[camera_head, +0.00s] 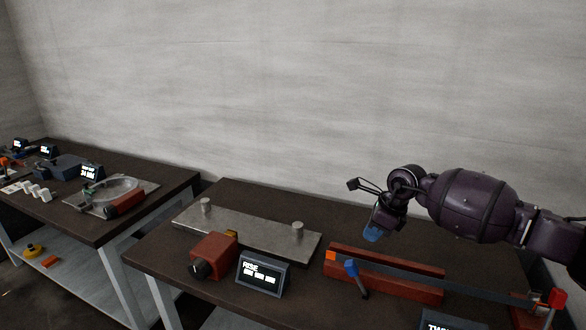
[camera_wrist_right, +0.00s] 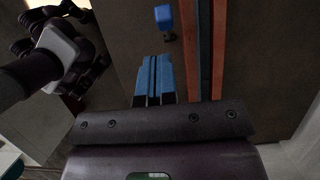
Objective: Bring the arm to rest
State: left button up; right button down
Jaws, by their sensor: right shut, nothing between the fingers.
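My right arm (camera_head: 478,205) reaches in from the right over the right-hand bench. My right gripper (camera_head: 373,235) points down above the bench, behind the red slotted bar. Its blue fingertips are together with nothing between them; they also show closed in the right wrist view (camera_wrist_right: 154,76). My left gripper is not in view.
The right bench (camera_head: 290,205) holds a steel plate (camera_head: 255,233) with two pegs, a red block (camera_head: 213,254), a display (camera_head: 263,272) and a red slotted bar (camera_head: 400,277) with a blue-handled lever (camera_head: 352,270). Another bench (camera_head: 170,180) stands left. A wall is behind.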

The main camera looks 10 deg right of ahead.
jog(key=w+a+r+m+t+y, duration=0.1)
jog(key=a+r+m+t+y, duration=0.5)
jog(key=a+r+m+y, duration=0.75)
jog(key=s+d+f+m+t+h, duration=0.35)
jog(key=s+f+m+h, duration=0.2)
jog(key=f+m, duration=0.5)
jog(key=s+d+f+m+t+h, duration=0.2)
jog(key=s+f+m+t+h, duration=0.4)
jog(key=m, duration=0.8)
jog(key=s+d+f+m+g+h, duration=0.2)
jog(key=s+d+f+m+g, duration=0.1)
jog(key=s+f, duration=0.7)
jog(key=s+d+f+m+g+h+b, duration=0.1)
jog(key=s+d+f+m+g+h, duration=0.2)
jog(key=s+f, duration=0.8)
jog(key=s+m, duration=0.1)
jog(key=m, duration=0.1)
jog(key=shift+d+m+h, duration=0.2)
jog(key=shift+m+h, duration=0.1)
